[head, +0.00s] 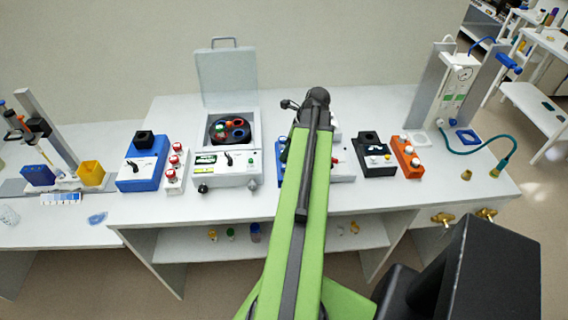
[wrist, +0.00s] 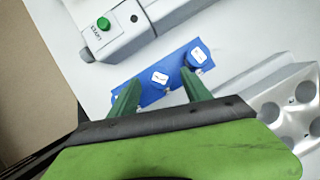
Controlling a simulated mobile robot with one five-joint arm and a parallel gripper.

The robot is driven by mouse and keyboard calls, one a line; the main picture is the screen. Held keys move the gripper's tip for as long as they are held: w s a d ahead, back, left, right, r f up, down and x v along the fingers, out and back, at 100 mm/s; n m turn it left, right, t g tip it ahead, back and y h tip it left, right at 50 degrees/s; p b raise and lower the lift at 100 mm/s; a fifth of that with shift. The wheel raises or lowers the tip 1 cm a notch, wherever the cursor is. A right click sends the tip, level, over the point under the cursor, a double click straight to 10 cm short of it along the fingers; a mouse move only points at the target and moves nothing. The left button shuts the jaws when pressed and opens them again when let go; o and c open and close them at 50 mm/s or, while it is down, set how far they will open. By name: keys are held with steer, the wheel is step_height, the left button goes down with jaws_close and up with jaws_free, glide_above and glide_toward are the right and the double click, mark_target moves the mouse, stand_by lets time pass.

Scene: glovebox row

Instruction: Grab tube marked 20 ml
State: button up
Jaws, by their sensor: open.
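A blue rack (wrist: 178,67) lies below my gripper in the wrist view. It holds a blue-capped tube (wrist: 198,53) with a white label on its cap at the right end. A second white-labelled cap (wrist: 159,78) sits between my fingers. The marks on both labels are too small to read. My gripper (wrist: 157,78) is open, its green fingers on either side of the second cap, with nothing held. I cannot tell how far above it the fingertips are. In the head view my arm hides the gripper and most of the blue rack (head: 281,172).
A grey device with a green button (wrist: 104,23) is at the upper left of the wrist view. A metal block with holes (wrist: 291,107) is at the right. In the head view, an open-lidded centrifuge (head: 226,165), a white rack (head: 174,182) and an orange rack (head: 406,157) stand nearby.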

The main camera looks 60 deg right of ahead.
steer(key=b+x, duration=0.1)
steer(key=x, duration=0.2)
steer(key=shift+f+b, duration=0.1)
steer(key=shift+b, duration=0.2)
jaws_close()
